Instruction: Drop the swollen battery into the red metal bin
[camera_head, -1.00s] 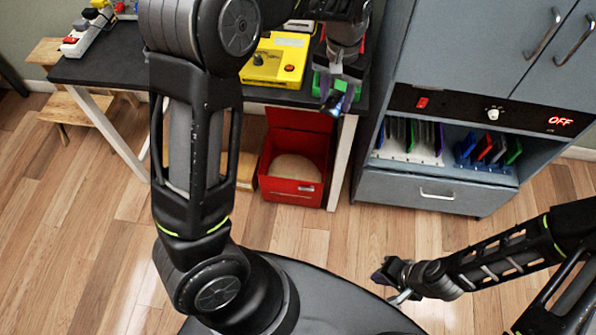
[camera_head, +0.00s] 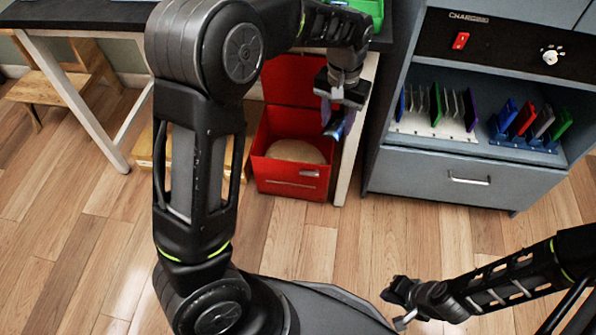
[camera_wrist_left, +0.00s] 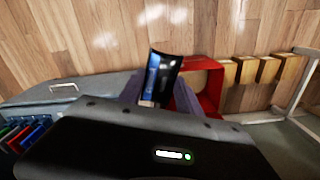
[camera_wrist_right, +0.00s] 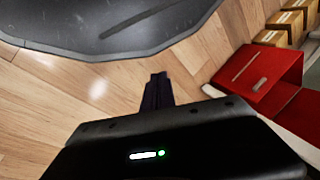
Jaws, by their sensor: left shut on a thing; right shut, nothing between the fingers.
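My left gripper (camera_head: 338,112) is shut on the swollen battery (camera_head: 340,123), a dark, blue-sheened, curved piece. In the left wrist view the battery (camera_wrist_left: 160,78) stands out between the two fingers. The red metal bin (camera_head: 291,178) stands on the floor under the desk, its lid open and sand-coloured fill inside. The held battery is above and to the right of the bin's opening in the head view, apart from it. My right gripper (camera_head: 402,302) is shut and empty, low at the right. The bin also shows in the right wrist view (camera_wrist_right: 262,80).
A grey cabinet (camera_head: 430,165) with racks of coloured phones stands right of the bin. A white desk leg (camera_head: 357,130) is close to the gripper and bin. Wooden boxes (camera_wrist_left: 265,70) stand beyond the bin. Floor in front is clear.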

